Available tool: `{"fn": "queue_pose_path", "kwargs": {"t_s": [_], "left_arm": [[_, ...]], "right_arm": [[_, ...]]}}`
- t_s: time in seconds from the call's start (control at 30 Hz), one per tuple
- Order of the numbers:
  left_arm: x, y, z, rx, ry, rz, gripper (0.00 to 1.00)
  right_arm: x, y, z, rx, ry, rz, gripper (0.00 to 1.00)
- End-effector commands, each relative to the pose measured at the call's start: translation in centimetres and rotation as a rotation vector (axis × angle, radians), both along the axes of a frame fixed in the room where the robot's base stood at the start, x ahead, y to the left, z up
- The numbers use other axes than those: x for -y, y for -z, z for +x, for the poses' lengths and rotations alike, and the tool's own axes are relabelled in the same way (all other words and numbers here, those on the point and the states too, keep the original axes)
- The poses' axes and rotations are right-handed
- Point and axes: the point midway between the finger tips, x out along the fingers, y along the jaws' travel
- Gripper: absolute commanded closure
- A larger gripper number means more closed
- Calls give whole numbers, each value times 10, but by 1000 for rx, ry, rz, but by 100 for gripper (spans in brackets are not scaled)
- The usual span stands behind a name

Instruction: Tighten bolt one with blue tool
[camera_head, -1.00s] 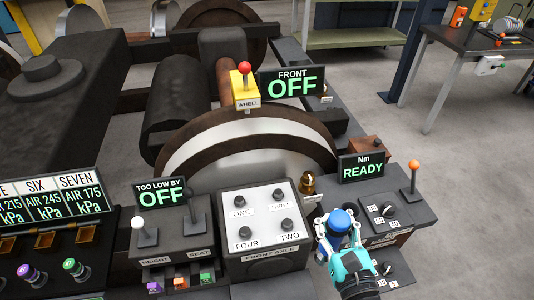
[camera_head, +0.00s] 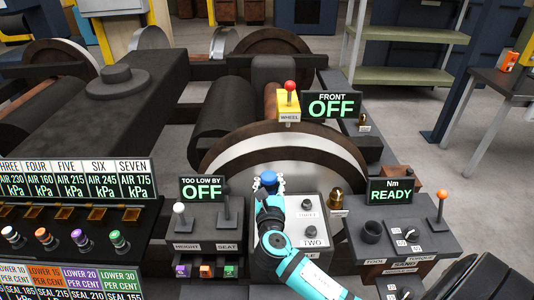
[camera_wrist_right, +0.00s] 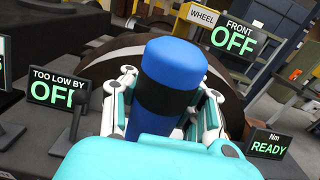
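The blue tool (camera_head: 268,178) is a blue cylinder with a dark band; it fills the middle of the right wrist view (camera_wrist_right: 174,65). My right gripper (camera_head: 268,188) is shut around it, with fingers on both sides. The tool is over the back left part of the pale front axle panel (camera_head: 328,209), the corner labelled ONE earlier. Bolt one and the tool's lower end are hidden by my gripper and arm, so I cannot tell whether they touch. Bolts three (camera_head: 308,204) and two (camera_head: 311,230) show on the panel. My left gripper is not in view.
An empty dark round holder (camera_head: 371,231) stands right of the panel, near an orange-knobbed lever (camera_head: 441,197). The Nm display (camera_head: 391,191) reads READY. The height lever (camera_head: 180,214) stands left of the panel, below a display reading OFF (camera_head: 202,188).

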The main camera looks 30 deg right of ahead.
Motion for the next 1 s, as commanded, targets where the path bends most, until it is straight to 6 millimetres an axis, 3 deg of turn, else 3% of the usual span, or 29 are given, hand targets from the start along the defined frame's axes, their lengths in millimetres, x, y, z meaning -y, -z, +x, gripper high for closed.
{"fn": "queue_pose_path", "kwargs": {"t_s": [0.03,0.1,0.3,0.7,1.0], "left_arm": [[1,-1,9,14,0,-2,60],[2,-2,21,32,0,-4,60],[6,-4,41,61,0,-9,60],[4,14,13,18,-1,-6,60],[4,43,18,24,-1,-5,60]], "right_arm": [[14,-7,20,7,61,2,100],[31,-11,39,5,132,2,100],[56,-19,70,-2,252,1,100],[61,-8,75,-2,276,0,100],[61,15,75,-1,275,0,100]]}}
